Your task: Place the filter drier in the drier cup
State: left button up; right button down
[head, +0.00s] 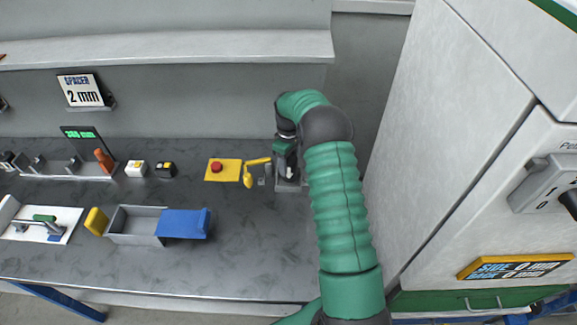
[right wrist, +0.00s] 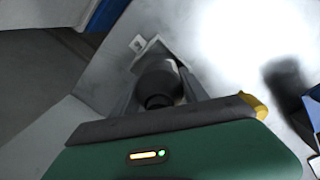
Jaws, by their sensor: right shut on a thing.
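My right gripper (head: 287,165) is at the back right of the bench, pointing down, with my green arm over it. In the right wrist view its fingers (right wrist: 158,88) are shut on a dark, round-ended cylinder, which I take to be the filter drier (right wrist: 157,84). A grey fixture (head: 289,187), apparently the drier cup, stands on the bench directly under the gripper. The gripper covers much of it, so I cannot tell whether the drier is inside it or just above. My left gripper is not in view.
A yellow lever (head: 250,176) and a red button on a yellow plate (head: 217,168) sit just left of the gripper. A grey bin (head: 136,222) with a blue part (head: 183,223) is further left. A tall white cabinet (head: 440,150) closes off the right side.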

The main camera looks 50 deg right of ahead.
aim_at(288, 167)
jog(key=shift+w+d+f, duration=0.1)
jog(key=shift+w+d, duration=0.2)
jog(key=shift+w, duration=0.15)
notch_tip(288, 167, down, 3)
jog(key=shift+a+f+p, duration=0.1)
jog(key=shift+p, duration=0.3)
jog(key=shift+f, duration=0.1)
jog(key=shift+f, duration=0.1)
jog(key=c, duration=0.6)
grip_release()
